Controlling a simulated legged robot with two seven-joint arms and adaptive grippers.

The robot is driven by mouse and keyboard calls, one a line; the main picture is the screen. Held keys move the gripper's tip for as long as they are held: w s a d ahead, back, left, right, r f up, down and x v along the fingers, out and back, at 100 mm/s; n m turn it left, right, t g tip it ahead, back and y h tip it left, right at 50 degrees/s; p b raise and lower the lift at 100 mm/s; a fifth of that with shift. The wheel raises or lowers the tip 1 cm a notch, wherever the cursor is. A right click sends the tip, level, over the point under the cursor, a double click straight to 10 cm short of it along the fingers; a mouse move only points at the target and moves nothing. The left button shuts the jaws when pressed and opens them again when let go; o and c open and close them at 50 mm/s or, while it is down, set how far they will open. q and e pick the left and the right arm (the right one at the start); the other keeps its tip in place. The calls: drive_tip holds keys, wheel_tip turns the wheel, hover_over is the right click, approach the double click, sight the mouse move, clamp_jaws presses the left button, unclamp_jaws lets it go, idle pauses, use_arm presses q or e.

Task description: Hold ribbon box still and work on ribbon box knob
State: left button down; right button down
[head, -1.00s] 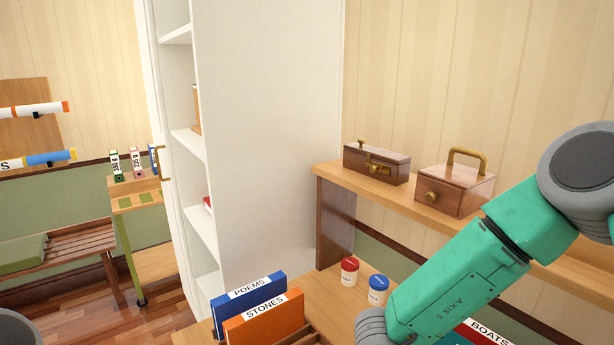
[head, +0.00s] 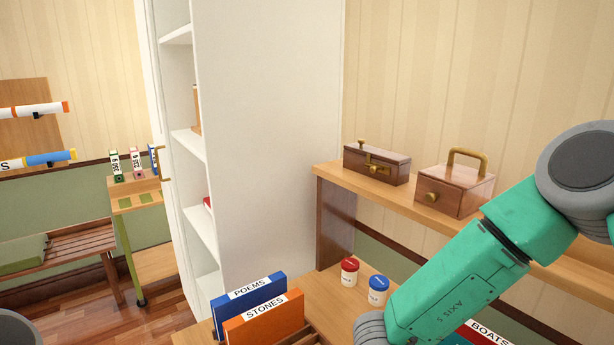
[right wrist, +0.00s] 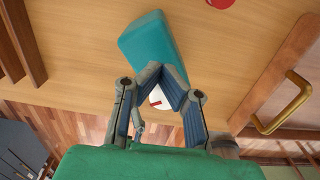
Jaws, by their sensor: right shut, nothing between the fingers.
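Two brown wooden boxes stand on the raised shelf in the head view. The right box (head: 455,190) has a brass arched handle (head: 467,155) on its lid and a round brass knob (head: 431,197) on its front. The left box (head: 377,164) has a brass front latch and a small peg on top. Neither carries a readable label, so I cannot tell by name which is the ribbon box. My right gripper (right wrist: 161,76) shows in the right wrist view, shut and empty, above a wooden surface. It is hidden in the head view. My left gripper is not in view.
A teal block (right wrist: 153,45) lies by my right fingertips. Red-capped (head: 349,272) and blue-capped (head: 377,290) jars stand on the lower desk, near the POEMS (head: 249,303) and STONES (head: 264,322) books. A tall white bookcase (head: 265,140) stands left of the shelf.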

drive_tip(key=shift+s+d, duration=0.35)
drive_tip(key=shift+s, duration=0.2)
idle(0.4)
drive_tip(key=shift+d, duration=0.2)
drive_tip(key=shift+d, duration=0.25)
wheel_tip(320, 180, up, 6)
idle(0.5)
